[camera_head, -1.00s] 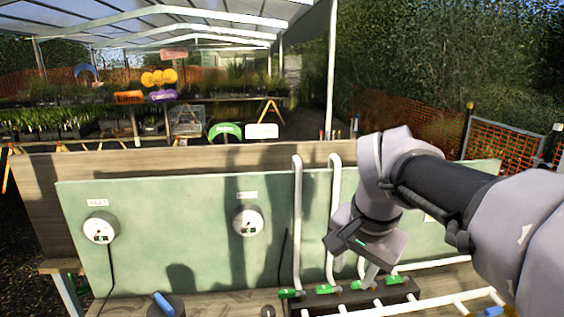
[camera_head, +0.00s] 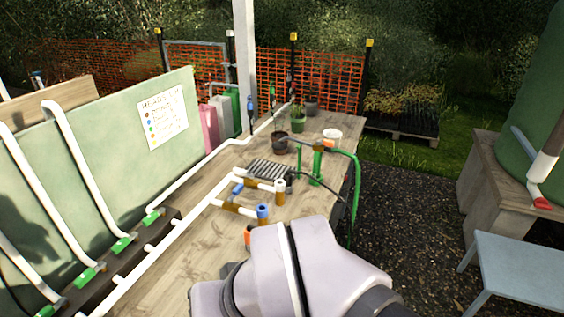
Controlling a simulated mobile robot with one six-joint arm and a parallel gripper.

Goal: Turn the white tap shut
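I cannot pick out a tap with a white handle in this view. White pipes run down the green panel (camera_head: 160,150) to a row of green-handled taps (camera_head: 122,245) along its foot. Blue-handled fittings (camera_head: 263,212) sit on the white and brown pipework on the bench. A white pipe with a red end (camera_head: 542,202) hangs from the green tank at the right. My arm fills the bottom middle and covers part of the bench. My gripper's fingers do not show.
The wooden bench (camera_head: 185,255) carries a slotted grey tray (camera_head: 270,169), potted plants (camera_head: 297,120), a white tub (camera_head: 332,136) and a green hose (camera_head: 354,185). A pale blue table (camera_head: 520,270) stands at the lower right. Dark gravel (camera_head: 410,200) between bench and tank is clear.

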